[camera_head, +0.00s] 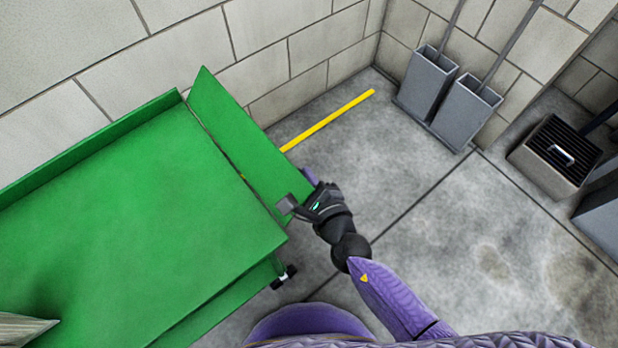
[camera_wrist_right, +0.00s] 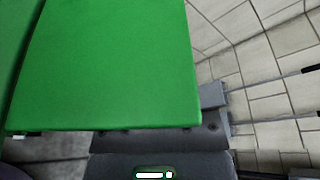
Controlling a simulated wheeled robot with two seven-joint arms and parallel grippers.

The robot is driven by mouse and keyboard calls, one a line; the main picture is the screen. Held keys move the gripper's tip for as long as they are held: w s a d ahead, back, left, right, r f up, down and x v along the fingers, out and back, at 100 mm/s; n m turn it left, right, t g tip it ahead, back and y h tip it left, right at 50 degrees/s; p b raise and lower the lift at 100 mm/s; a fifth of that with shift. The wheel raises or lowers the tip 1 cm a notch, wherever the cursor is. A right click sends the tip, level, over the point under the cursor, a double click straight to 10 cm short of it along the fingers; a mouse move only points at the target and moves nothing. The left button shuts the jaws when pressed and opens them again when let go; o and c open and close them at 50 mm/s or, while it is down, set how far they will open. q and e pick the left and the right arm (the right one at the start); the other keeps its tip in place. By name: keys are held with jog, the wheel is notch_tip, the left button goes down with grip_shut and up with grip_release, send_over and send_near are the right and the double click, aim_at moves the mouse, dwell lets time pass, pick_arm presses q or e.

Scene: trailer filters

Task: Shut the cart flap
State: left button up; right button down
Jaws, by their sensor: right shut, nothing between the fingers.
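The green cart (camera_head: 130,220) fills the left of the head view. Its green flap (camera_head: 235,135) is hinged along the cart's right end and stands out from it at an angle, with a dark gap at the hinge line. My right gripper (camera_head: 290,205) is at the flap's near outer corner, with its fingers shut and empty. In the right wrist view the flap (camera_wrist_right: 115,65) covers the upper left, and its edge hides part of my gripper (camera_wrist_right: 165,140). I cannot tell if they touch. My left gripper is not in view.
A yellow bar or floor line (camera_head: 328,121) lies beyond the flap. Two grey dustpan-like bins (camera_head: 468,110) with long handles stand by the block wall (camera_head: 280,65). A dark-topped grey box (camera_head: 555,160) stands at right. The concrete floor (camera_head: 470,235) at right is clear.

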aim_at(290, 185)
jog(key=r+n, duration=0.1)
jog(key=a+r+n+t+p, duration=0.1)
jog(key=s+r+n+p, duration=0.1)
jog(key=shift+a+r+n+t, duration=0.2)
jog(key=shift+n+t, duration=0.1)
jog(key=shift+s+a+r+n+t+p, duration=0.4)
jog(key=shift+a+r+n+p, duration=0.25)
jog(key=shift+n, duration=0.55)
jog(key=shift+s+a+r, duration=0.25)
